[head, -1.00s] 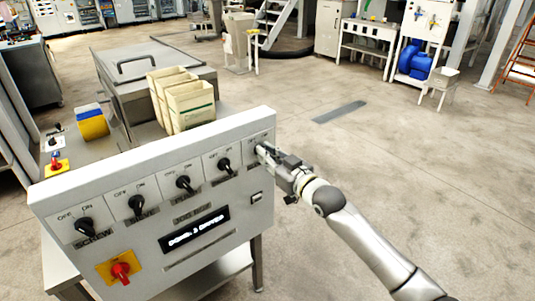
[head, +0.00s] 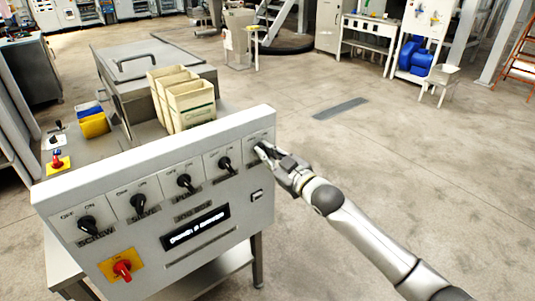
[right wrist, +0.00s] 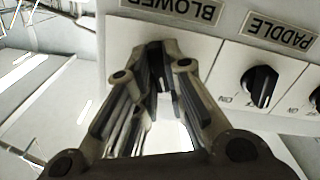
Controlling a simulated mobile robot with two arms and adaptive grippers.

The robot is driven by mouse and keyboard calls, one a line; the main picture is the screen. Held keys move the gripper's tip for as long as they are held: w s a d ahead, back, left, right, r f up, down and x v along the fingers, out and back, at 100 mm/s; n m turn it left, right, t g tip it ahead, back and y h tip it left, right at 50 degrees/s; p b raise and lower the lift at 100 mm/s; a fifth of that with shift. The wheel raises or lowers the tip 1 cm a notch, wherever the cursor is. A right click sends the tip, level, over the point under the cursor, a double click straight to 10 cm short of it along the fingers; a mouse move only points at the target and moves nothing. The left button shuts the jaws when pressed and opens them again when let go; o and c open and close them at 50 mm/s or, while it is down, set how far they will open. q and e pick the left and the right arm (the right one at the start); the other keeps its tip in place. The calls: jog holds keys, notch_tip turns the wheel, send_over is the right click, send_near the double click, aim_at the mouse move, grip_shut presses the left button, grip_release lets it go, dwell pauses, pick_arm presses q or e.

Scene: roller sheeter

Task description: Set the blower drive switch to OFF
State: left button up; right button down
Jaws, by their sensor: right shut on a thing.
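The blower drive switch (right wrist: 160,78) is a black rotary knob on a white plate, at the right end of the control panel (head: 232,222). Its BLOWER label (right wrist: 172,8) shows upside down in the right wrist view. My right gripper (head: 263,150) is at this switch, with its fingers on both sides of the knob and shut on it. It also shows in the right wrist view (right wrist: 155,62). The fingers hide most of the knob, so I cannot tell which way it points. My left gripper is not in view.
The paddle knob (right wrist: 259,86) is the neighbouring switch. Several similar black knobs and a red-and-yellow main switch (head: 122,268) share the panel, with a lit display (head: 195,228). Cream bins (head: 190,103) stand behind it. The floor to the right is clear.

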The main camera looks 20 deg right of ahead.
jog(key=c, duration=1.5)
grip_release()
jog(key=v, duration=1.2)
